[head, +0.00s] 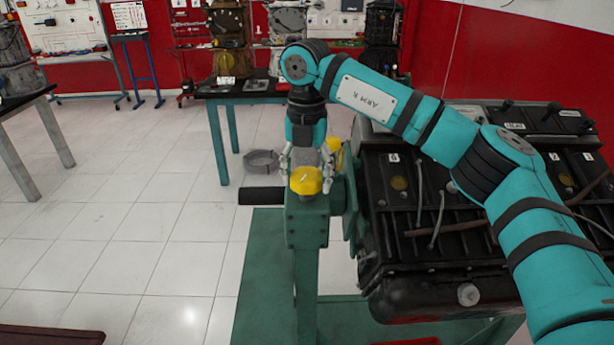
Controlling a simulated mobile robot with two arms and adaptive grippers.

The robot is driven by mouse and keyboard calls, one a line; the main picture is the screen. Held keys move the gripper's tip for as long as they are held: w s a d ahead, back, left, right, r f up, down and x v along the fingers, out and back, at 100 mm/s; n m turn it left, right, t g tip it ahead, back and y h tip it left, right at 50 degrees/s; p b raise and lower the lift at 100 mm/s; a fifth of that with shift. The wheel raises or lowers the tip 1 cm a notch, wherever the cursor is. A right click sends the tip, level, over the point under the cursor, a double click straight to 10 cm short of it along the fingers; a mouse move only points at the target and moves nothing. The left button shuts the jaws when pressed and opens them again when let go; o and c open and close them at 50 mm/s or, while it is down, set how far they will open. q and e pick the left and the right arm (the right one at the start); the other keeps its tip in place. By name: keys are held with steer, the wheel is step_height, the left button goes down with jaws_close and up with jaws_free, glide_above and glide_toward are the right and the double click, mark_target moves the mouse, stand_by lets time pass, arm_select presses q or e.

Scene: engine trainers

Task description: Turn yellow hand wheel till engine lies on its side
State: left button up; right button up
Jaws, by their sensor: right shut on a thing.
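The yellow hand wheel (306,181) sits on top of the green stand post (305,225), in the middle of the head view. My right gripper (307,176) comes down from above, with its fingers on both sides of the wheel, shut on it. The black engine (430,215) is mounted on the stand to the right of the post. Its ribbed face with pale labels and grey rods points up, and my right arm hides part of it. My left gripper is not in view.
A black handle bar (261,196) sticks out to the left of the post. A dark table (243,91) with parts stands behind, with a grey ring (261,161) on the floor by it. Another table (28,98) stands at far left.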

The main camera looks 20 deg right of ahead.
steer(key=m, duration=0.4)
steer(key=m+b, duration=0.1)
steer(key=m, duration=0.1)
steer(key=shift+w+r, duration=0.15)
steer(key=shift+r, duration=0.1)
steer(key=m, duration=0.4)
steer(key=shift+b, duration=0.35)
steer(key=shift+m+b, duration=0.3)
steer(key=shift+m, duration=1.2)
steer(key=o, duration=0.9)
steer(key=shift+o, duration=1.3)
steer(key=shift+f, duration=0.15)
